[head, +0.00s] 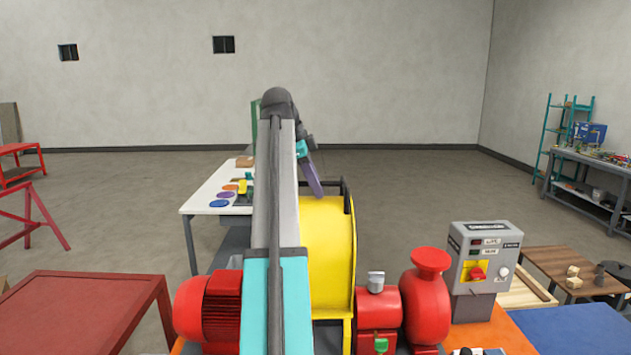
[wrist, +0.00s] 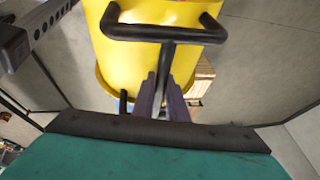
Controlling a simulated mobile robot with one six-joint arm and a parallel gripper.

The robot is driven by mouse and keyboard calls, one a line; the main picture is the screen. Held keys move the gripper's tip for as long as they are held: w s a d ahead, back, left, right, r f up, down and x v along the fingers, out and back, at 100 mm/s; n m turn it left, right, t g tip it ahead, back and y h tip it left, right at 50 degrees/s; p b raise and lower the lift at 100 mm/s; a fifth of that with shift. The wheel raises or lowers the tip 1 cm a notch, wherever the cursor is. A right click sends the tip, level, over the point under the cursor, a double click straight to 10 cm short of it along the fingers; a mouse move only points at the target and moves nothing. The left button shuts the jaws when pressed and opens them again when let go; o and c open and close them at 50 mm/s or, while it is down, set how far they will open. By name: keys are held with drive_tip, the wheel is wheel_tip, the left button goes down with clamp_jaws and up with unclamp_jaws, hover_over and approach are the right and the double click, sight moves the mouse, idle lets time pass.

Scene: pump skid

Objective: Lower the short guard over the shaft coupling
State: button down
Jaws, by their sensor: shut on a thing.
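The guard (head: 330,250) is a yellow arched cover with a black handle (head: 345,188) on top. In the head view it stands upright between the red motor (head: 208,305) and the red pump (head: 428,300). My gripper (head: 318,190) has purple fingers and is at the top of the guard. In the wrist view my gripper (wrist: 163,105) is shut on the black handle (wrist: 160,32), with the yellow guard (wrist: 150,70) behind it. The shaft coupling is hidden. I cannot tell whether the guard's lower edge touches the base.
A grey control box (head: 485,262) with a red switch stands right of the pump. A white table (head: 205,190) with coloured discs is behind at left. A red table (head: 80,310) is at front left. My arm covers part of the motor and guard. Open floor lies behind.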

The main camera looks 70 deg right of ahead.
wheel_tip(320, 180, down, 24)
drive_tip(key=b, duration=0.5)
idle(2.3)
drive_tip(key=shift+f, duration=0.4)
idle(1.0)
drive_tip(key=c, duration=1.7)
unclamp_jaws()
drive_tip(key=shift+a, duration=0.1)
drive_tip(key=shift+f, duration=0.1)
drive_tip(key=shift+b, duration=0.35)
